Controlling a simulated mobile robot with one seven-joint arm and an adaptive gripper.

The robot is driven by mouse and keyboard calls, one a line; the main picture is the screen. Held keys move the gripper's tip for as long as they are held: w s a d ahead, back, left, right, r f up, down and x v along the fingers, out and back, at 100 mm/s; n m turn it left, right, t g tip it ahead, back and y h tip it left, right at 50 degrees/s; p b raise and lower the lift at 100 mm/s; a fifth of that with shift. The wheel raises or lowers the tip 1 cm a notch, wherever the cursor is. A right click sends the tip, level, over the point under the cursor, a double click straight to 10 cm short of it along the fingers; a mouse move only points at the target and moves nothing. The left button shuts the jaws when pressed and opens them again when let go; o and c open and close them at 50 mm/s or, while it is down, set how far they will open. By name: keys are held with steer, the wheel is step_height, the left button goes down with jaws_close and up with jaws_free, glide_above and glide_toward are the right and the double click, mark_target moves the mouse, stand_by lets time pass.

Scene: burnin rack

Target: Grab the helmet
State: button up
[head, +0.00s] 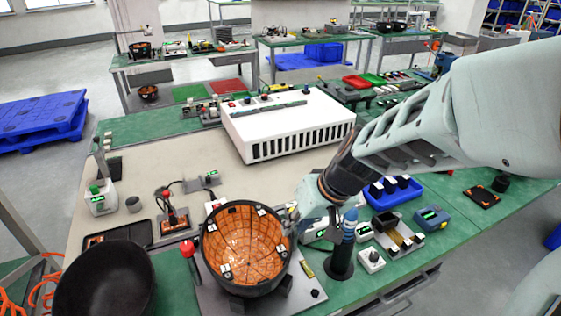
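A black, helmet-like shell (245,248) with an orange gridded lining and small white tags inside sits open side up at the front centre. It rests on a grey plate (208,292) on the table. A smooth dark round shape (105,280) at the lower left may be another helmet; I cannot tell. My arm reaches in from the right, and my gripper (298,218) is at the right rim of the orange-lined shell. Its fingers are small and partly hidden, so I cannot tell whether they touch the rim or how far open they are.
A red-knobbed lever (188,250) stands just left of the shell. A blue-topped cylinder (348,228) and a blue tray (390,192) stand to the right under my arm. A white vented box (288,125) is behind. The beige mat (150,160) has free room.

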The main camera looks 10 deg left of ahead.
mark_target(283, 240)
steer(key=b+x, duration=0.1)
steer(key=x, duration=0.8)
steer(key=shift+w+f, duration=0.1)
steer(key=shift+f, duration=0.3)
steer(key=shift+a, duration=0.1)
steer(key=shift+c, duration=0.7)
jaws_close()
steer(key=shift+r, duration=0.1)
